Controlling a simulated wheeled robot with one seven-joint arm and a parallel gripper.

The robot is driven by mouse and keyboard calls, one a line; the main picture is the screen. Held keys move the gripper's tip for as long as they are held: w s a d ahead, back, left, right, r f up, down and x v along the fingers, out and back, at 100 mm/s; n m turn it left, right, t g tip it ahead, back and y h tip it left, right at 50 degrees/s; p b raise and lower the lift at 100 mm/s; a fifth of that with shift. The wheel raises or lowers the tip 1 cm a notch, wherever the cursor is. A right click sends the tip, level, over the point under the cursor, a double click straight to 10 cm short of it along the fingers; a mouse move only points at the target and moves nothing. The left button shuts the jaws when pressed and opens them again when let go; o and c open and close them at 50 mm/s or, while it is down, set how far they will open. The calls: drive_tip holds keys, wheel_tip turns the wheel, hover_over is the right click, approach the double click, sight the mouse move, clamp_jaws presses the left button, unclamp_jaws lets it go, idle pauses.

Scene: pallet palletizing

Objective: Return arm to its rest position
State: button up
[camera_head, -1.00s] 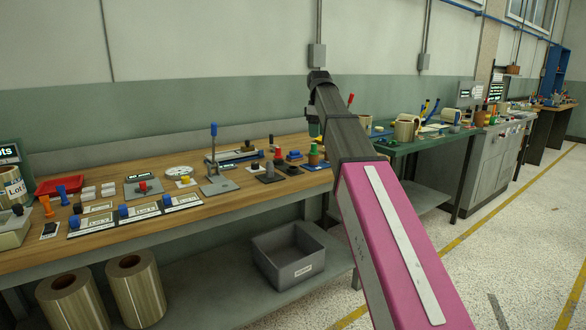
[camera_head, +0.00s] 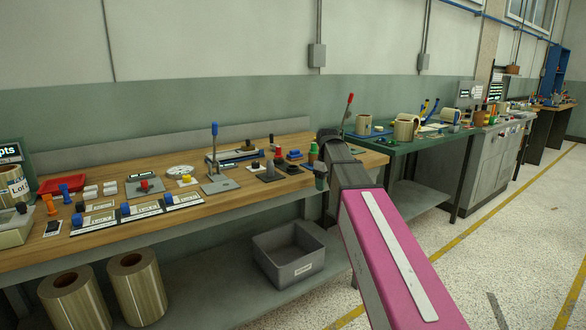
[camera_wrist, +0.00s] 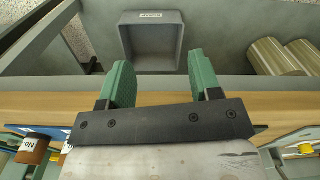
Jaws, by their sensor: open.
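My arm reaches forward from the lower right of the head view, with its pink link in front. My gripper (camera_wrist: 155,85) shows in the wrist view with its two green fingers apart and nothing between them. In the head view my gripper (camera_head: 320,178) is small and partly hidden by the arm, near the right end of the wooden bench (camera_head: 150,228). In the wrist view the bench's wooden edge (camera_wrist: 270,104) runs behind the gripper, and the grey bin (camera_wrist: 152,45) lies beyond the fingers.
The grey bin (camera_head: 289,254) and two rolls (camera_head: 138,287) sit on the lower shelf (camera_head: 215,285). Stamps, a lever press (camera_head: 216,160) and a red tray (camera_head: 62,184) stand on the bench. A green table (camera_head: 400,146) adjoins at right. The floor at right is clear.

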drive_tip(key=s+d+f+m, duration=0.2)
drive_tip(key=s+f+m, duration=0.1)
drive_tip(key=s+f, duration=0.4)
drive_tip(key=s+d+f+m, duration=0.2)
drive_tip(key=s+f, duration=0.5)
drive_tip(key=f, duration=0.6)
drive_tip(key=s+d+f+m, duration=0.2)
drive_tip(key=s+f+m, duration=0.1)
drive_tip(key=s+f, duration=0.5)
wheel_tip(320, 180, down, 3)
drive_tip(key=shift+d+r+m, duration=0.1)
drive_tip(key=shift+d+m, duration=0.2)
drive_tip(key=shift+m, duration=0.1)
